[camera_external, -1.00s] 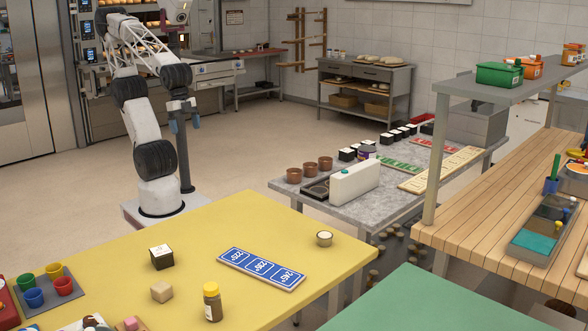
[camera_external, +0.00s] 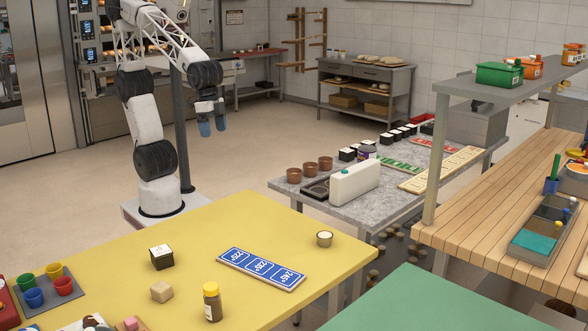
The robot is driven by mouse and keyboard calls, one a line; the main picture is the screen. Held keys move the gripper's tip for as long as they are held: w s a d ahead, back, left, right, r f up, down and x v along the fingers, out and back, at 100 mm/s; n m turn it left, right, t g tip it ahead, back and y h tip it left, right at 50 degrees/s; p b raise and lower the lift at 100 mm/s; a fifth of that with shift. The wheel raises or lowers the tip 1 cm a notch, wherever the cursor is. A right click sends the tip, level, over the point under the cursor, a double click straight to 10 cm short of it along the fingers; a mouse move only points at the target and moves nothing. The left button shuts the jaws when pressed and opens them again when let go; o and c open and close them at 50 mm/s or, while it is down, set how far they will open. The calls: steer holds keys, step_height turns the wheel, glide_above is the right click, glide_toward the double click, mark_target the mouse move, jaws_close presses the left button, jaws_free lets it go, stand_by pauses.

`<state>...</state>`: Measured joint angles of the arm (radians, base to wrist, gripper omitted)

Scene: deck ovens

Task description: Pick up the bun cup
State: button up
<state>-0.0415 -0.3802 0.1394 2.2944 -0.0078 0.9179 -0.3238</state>
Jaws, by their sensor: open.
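A small round cup with a pale top (camera_external: 324,239) stands upright on the yellow table (camera_external: 215,220), near its right edge. Three brown cups (camera_external: 309,169) stand in a row on the grey table. I cannot tell for sure which of these is the bun cup. My gripper (camera_external: 212,127) hangs in the air beyond the far edge of the yellow table, up and left of the round cup and well apart from all the cups. Its two blue fingertips point down, open with nothing between them.

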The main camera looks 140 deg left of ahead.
steer(key=w+a+f+n, duration=0.2)
steer(key=w+n, duration=0.1)
steer(key=w, duration=0.8)
steer(key=n+g, duration=0.2)
steer(key=n, duration=0.7)
glide_above(325, 233)
steer(key=f, duration=1.9)
steer(key=shift+s+d+f, duration=0.2)
steer(key=shift+f, duration=0.2)
steer(key=shift+w+a+f, duration=0.15)
steer(key=shift+w+f, duration=0.15)
steer(key=shift+f, duration=0.05)
steer(key=shift+f, duration=1.3)
